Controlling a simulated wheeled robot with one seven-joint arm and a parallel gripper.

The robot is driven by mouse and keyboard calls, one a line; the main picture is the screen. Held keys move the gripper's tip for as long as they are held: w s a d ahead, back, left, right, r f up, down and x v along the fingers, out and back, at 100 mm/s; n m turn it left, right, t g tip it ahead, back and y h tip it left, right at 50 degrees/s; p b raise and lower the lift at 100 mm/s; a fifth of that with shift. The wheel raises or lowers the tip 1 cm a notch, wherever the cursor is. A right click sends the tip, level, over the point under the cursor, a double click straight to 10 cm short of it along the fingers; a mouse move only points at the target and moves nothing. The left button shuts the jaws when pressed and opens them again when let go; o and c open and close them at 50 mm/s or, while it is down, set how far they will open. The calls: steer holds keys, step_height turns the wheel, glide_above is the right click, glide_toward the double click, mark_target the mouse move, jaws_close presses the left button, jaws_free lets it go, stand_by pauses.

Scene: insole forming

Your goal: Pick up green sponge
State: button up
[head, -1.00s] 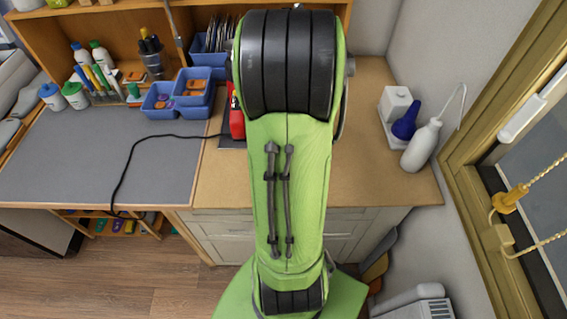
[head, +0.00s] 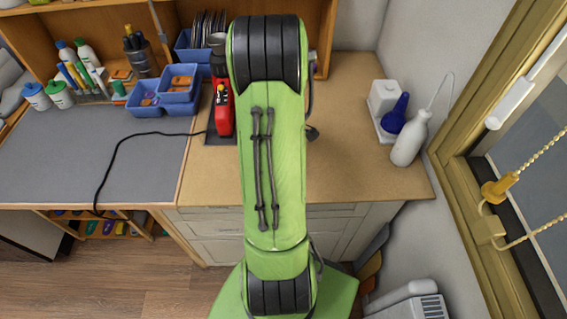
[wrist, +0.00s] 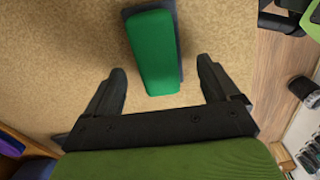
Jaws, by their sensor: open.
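The green sponge (wrist: 153,50) lies on the wooden worktop in the wrist view, at the top middle. A dark grey layer or block shows along its right and upper edges; I cannot tell whether it is part of the sponge. My gripper (wrist: 162,78) is open and empty. Its two dark fingers stand on either side of the sponge's near end in the picture, and I cannot tell how high above the worktop they are. In the head view my green arm covers the middle, and neither the sponge nor the gripper shows.
A red machine (head: 222,112) stands left of my arm, with blue trays (head: 178,92) further left. A white bottle (head: 409,140) and a blue bulb (head: 396,113) stand at the right by the wall. Between my arm and the bottle the worktop (head: 350,165) is bare.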

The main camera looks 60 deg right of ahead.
steer(key=shift+d+f, duration=0.1)
steer(key=shift+f, duration=0.7)
steer(key=shift+c, duration=0.3)
steer(key=c, duration=1.1)
step_height(320, 180, up, 10)
steer(key=shift+r+p, duration=0.1)
steer(key=shift+p, duration=0.85)
